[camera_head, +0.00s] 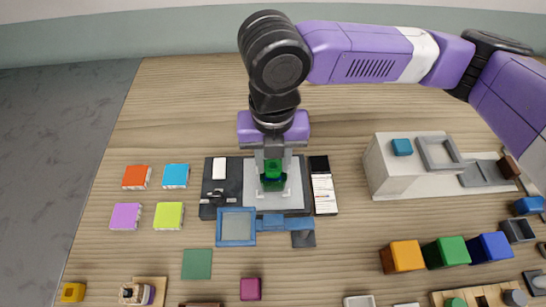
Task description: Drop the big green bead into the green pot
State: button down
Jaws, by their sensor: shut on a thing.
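My gripper (273,187) points down over the grey plate of a dark device in the middle of the table. It is shut on a green thing (272,170), which looks like the big green bead; the fingers partly hide it, and I cannot tell if it touches the plate. The green pot (446,251) looks like a green box at the lower right, between an orange one and a blue one. It is well to the right of my gripper and nearer the front. Its inside is not clear to see.
The orange box (402,256) and blue box (491,247) flank the green one closely. A grey block (386,172) with a small blue cube (402,147) stands at the right. A blue frame (236,240) lies before the device. Coloured tiles lie at the left.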

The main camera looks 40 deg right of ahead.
jog(key=c, duration=0.9)
grip_release()
jog(key=shift+r, duration=3.95)
